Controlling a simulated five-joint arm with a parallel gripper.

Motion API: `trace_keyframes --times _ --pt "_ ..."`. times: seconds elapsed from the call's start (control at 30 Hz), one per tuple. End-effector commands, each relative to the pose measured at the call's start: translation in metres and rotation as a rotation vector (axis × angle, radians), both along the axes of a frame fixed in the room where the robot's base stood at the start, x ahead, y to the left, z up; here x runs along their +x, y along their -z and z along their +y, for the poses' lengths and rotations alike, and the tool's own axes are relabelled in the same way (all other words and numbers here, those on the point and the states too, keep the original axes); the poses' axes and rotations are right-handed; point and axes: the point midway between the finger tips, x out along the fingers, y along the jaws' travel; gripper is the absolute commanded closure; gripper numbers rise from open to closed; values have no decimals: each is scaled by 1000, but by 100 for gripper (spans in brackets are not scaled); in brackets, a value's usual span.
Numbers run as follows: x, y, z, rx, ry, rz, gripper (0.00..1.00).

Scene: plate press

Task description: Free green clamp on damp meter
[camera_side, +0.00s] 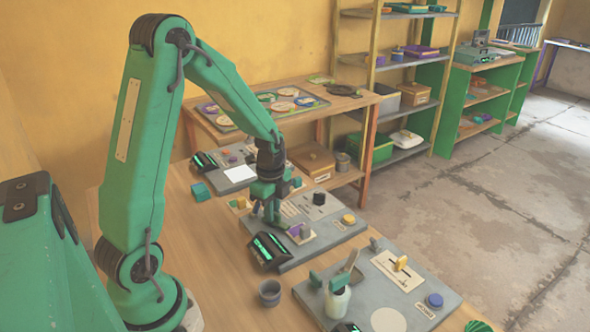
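My gripper (272,212) points down over the middle grey board (335,235), at its left part. Its fingers are small and dark here, and I cannot tell whether they are open or shut or touching anything. A black meter with a green lit display (268,250) sits at the board's front left corner, just below my gripper. Small green and purple parts (300,231) are close to the right of the fingers. I cannot make out for certain which part is the green clamp; my gripper may hide it.
The middle board also carries a black knob (319,198) and a yellow knob (349,219). The front board (415,310) holds a white bottle (337,300), a yellow lever (400,263) and a blue button (434,300). A grey cup (269,293) and a teal cube (201,192) stand on the wooden table.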

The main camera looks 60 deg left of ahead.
Motion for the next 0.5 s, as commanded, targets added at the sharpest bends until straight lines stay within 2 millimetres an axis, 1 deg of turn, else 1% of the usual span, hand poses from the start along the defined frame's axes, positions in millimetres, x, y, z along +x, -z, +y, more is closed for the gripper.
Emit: trace_keyframes --times 0.33,0.5 --pt "0 0 0 0 -11 1 100" --pt "0 0 0 0 -53 1 100"
